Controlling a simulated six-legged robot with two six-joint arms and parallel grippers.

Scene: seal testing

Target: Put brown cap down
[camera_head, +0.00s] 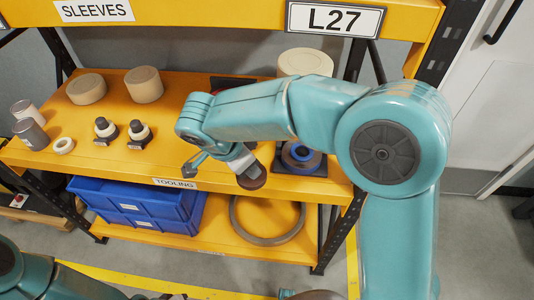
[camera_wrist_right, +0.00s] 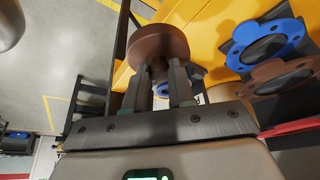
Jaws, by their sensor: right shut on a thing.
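The brown cap (camera_head: 252,179) is a round, dark brown disc in my right gripper (camera_head: 243,165). It is held at the front edge of the yellow shelf, close to the TOOLING label. In the right wrist view the cap (camera_wrist_right: 158,42) sits at the tips of the two fingers of my right gripper (camera_wrist_right: 165,78), which are shut on its stem. I cannot tell whether the cap touches the shelf. My left arm shows only in part at the bottom left of the head view, and its gripper does not show.
A blue ring flange (camera_head: 300,156) stands on the shelf just right of the cap. Tan cylinders (camera_head: 86,89), two black-and-white knobs (camera_head: 105,129) and grey cylinders (camera_head: 31,133) stand to the left. Blue crates (camera_head: 135,208) and a large ring (camera_head: 267,238) lie on the lower shelf.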

